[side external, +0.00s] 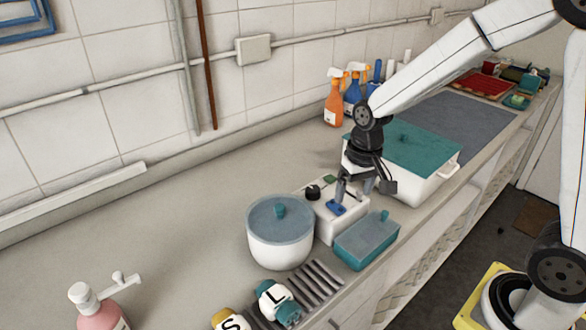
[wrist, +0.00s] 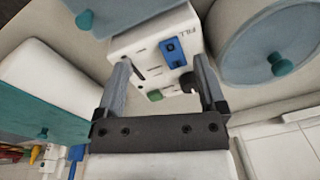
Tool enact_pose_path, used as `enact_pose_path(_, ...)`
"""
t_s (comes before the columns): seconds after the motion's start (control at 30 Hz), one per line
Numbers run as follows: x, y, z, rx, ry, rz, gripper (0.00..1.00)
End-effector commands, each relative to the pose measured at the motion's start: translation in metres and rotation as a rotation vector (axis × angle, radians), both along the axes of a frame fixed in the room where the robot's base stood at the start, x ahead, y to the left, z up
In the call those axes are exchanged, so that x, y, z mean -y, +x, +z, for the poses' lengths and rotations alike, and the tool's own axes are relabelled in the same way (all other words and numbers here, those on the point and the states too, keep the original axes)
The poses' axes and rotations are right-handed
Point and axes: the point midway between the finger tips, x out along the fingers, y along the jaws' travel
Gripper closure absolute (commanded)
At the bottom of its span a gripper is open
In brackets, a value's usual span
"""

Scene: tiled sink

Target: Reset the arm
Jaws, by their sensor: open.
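My gripper (side external: 357,187) is above a small white box (side external: 327,220) with a blue switch, a black knob and a green button on its top. In the wrist view my gripper (wrist: 166,88) has its two fingers spread wide, with the white box (wrist: 130,47) beyond and between them. The blue switch (wrist: 172,52) lies near the word FILL. The green button (wrist: 155,95) and the black knob (wrist: 187,82) are near the fingers. Nothing shows between the fingertips as held. Whether a finger touches the box I cannot tell.
A white round pot with a blue-grey lid (side external: 281,215) stands left of the box. Spray bottles (side external: 334,100) stand at the wall.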

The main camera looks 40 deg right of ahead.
Motion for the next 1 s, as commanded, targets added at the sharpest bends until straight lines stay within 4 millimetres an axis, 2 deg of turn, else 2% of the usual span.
enact_pose_path(0.03, -0.001, -0.012, -0.001, 0.024, -0.012, 0.035, 0.1)
enact_pose_path(0.2, -0.002, -0.045, -0.009, 0.099, -0.049, 0.149, 0.1)
enact_pose_path(0.4, -0.004, -0.072, -0.016, 0.159, -0.078, 0.243, 0.1)
enact_pose_path(0.6, -0.004, -0.08, -0.018, 0.179, -0.087, 0.273, 0.1)
enact_pose_path(1.0, -0.004, -0.08, -0.018, 0.179, -0.087, 0.274, 0.1)
